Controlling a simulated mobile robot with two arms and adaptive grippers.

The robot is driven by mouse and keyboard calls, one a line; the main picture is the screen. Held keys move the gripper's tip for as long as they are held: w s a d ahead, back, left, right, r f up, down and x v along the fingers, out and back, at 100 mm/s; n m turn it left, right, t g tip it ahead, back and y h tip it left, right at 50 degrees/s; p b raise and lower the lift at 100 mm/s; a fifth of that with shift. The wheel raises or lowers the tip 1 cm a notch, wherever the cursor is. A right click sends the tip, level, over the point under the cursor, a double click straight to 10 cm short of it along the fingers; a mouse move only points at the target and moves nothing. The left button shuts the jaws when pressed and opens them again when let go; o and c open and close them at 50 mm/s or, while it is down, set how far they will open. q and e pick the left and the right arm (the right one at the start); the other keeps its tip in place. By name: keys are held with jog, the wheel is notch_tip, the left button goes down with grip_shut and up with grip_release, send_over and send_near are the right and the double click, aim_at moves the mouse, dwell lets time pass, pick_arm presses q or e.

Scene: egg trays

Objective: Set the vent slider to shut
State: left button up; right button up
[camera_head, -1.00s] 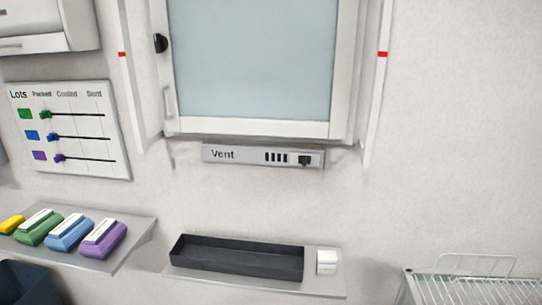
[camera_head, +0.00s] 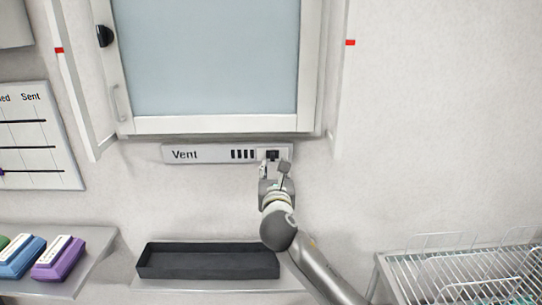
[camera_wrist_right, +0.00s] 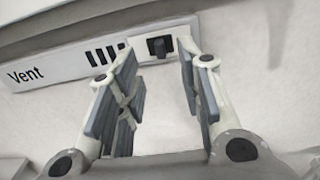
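The vent panel (camera_head: 212,154) is a grey strip below the glazed cabinet, marked "Vent", with several dark slots at its middle right. Its black slider knob (camera_head: 272,155) sits at the right end, on a light plate that covers that end. In the right wrist view the knob (camera_wrist_right: 157,47) shows just beyond the fingers, to the right of the open-looking slots (camera_wrist_right: 105,56). My right gripper (camera_head: 275,168) is just below the knob. In the wrist view the fingers (camera_wrist_right: 155,90) are spread apart with nothing between them. My left gripper is not in view.
The glazed cabinet (camera_head: 122,60) hangs directly above the vent. A shelf with a black tray (camera_head: 208,273) is below, beside my right arm. A wire rack (camera_head: 460,277) stands at lower right. The wall right of the vent is clear.

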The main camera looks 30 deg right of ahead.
aim_at(273, 155)
jog(key=p+x, duration=0.1)
jog(key=x, duration=0.7)
jog(key=shift+w+f, duration=0.1)
jog(key=shift+w, duration=0.15)
grip_shut()
